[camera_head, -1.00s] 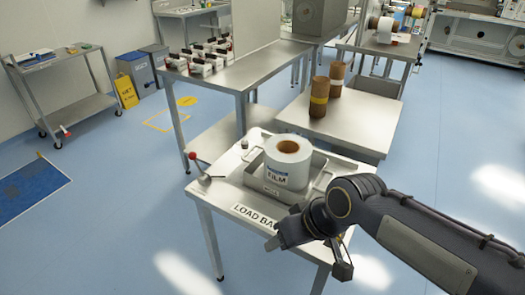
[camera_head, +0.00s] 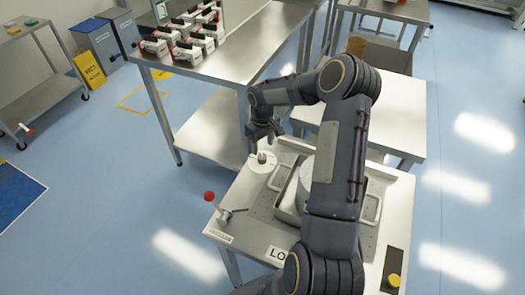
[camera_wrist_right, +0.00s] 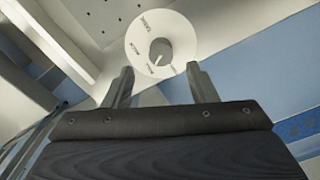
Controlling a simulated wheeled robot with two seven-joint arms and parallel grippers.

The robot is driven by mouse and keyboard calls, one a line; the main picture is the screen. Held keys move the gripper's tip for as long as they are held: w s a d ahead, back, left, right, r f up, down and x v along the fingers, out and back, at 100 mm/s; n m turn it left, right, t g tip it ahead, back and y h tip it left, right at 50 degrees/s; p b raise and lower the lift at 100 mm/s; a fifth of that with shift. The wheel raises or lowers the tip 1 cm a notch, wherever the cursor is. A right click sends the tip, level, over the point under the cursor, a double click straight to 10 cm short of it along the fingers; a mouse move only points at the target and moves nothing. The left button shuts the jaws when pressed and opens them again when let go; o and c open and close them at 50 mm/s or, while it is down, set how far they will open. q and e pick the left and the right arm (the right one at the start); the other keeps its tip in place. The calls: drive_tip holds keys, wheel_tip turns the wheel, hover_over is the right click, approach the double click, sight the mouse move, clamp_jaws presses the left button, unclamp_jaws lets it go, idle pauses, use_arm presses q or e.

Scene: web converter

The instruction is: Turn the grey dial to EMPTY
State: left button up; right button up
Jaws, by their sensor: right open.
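The grey dial (camera_head: 262,158) stands on a round white plate at the far left corner of the steel load table. In the right wrist view the dial (camera_wrist_right: 160,52) is a grey knob centred on the white plate (camera_wrist_right: 140,35). Small labels ring the knob, too small to read surely, and I cannot tell which one it points to. My right gripper (camera_head: 263,138) points down just above the dial. In the wrist view its two fingers (camera_wrist_right: 160,72) are apart with nothing between them, and the knob shows beyond the gap. My left gripper is not in view.
A red-knobbed lever (camera_head: 209,196) stands at the table's left edge. A yellow button (camera_head: 394,280) is at the front right. My right arm covers much of the tray (camera_head: 284,208) and film roll. A steel bench (camera_head: 215,75) with several red-and-white items stands behind.

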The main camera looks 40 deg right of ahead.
sight(262, 156)
wheel_tip(262, 156, down, 6)
drive_tip(key=shift+f+p, duration=0.1)
drive_tip(key=shift+p, duration=0.35)
drive_tip(key=shift+c, duration=0.4)
drive_tip(key=c, duration=0.9)
